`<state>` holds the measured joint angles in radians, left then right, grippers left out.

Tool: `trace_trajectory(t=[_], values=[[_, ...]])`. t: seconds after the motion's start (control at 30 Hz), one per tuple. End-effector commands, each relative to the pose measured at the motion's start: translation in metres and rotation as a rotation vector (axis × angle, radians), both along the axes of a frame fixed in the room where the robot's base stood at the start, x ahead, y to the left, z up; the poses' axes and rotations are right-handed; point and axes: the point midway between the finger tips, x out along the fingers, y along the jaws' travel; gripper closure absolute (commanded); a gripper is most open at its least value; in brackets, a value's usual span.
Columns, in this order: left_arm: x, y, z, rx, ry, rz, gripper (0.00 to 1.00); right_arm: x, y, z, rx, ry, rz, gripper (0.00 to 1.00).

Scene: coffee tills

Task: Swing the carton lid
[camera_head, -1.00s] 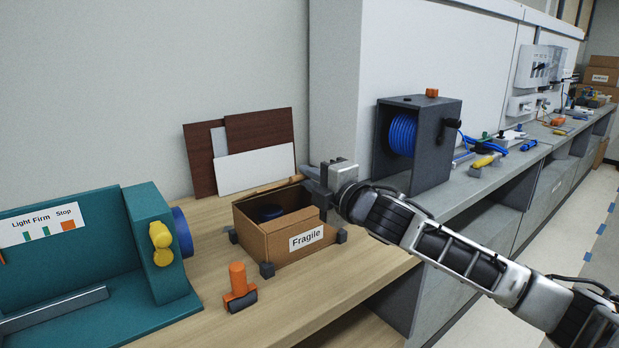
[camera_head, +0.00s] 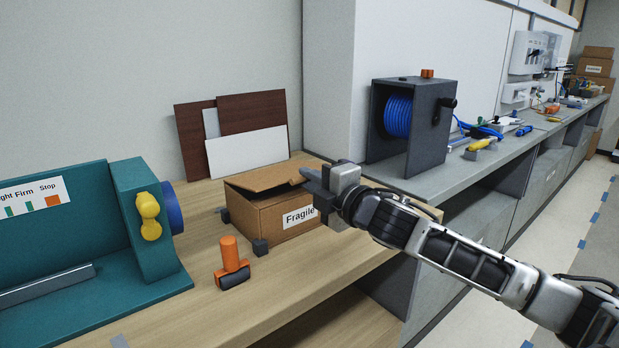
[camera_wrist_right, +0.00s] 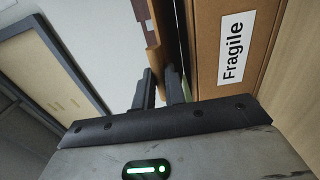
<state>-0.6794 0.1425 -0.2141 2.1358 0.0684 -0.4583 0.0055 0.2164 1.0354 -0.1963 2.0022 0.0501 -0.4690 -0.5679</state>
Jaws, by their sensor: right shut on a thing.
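A brown cardboard carton (camera_head: 262,219) with a white "Fragile" label stands on the wooden worktop. Its lid (camera_head: 275,176) lies over most of the opening, its near right edge slightly raised. My right gripper (camera_head: 312,181) is at the carton's right side, shut on the lid's edge. In the right wrist view, the fingers (camera_wrist_right: 162,88) pinch the lid edge (camera_wrist_right: 153,45), with a narrow dark gap between it and the labelled carton wall (camera_wrist_right: 215,50). The inside of the carton is hidden. My left gripper is not in view.
Dark corner blocks (camera_head: 260,247) sit at the carton's base. An orange-handled stamp (camera_head: 231,258) stands in front of it. A teal machine (camera_head: 110,215) is at left, panels (camera_head: 248,154) lean behind, and a blue cable reel (camera_head: 398,115) stands at the right.

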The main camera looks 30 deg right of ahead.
Motion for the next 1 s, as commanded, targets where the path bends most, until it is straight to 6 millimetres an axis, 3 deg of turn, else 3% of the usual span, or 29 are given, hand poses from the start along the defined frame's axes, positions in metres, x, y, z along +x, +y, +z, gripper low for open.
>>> trace_trajectory(t=[0.03, 0.13, 0.57, 0.93, 0.97, 1.0], values=[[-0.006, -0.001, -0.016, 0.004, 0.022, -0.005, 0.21, -0.001, -0.001, -0.013, 0.0, 0.005, -0.002, 1.0], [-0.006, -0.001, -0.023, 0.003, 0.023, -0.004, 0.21, -0.003, -0.001, -0.022, 0.0, 0.004, -0.002, 1.0], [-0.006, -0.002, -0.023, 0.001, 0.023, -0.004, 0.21, -0.004, -0.001, -0.023, 0.0, 0.002, -0.003, 1.0], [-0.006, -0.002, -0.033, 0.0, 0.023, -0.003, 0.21, -0.005, -0.001, -0.038, 0.0, 0.002, -0.003, 1.0], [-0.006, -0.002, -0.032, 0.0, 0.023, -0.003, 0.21, -0.005, -0.002, -0.036, 0.0, 0.002, -0.003, 0.82], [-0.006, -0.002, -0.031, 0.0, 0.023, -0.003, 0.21, -0.005, -0.001, -0.036, 0.0, 0.002, -0.003, 0.71]])
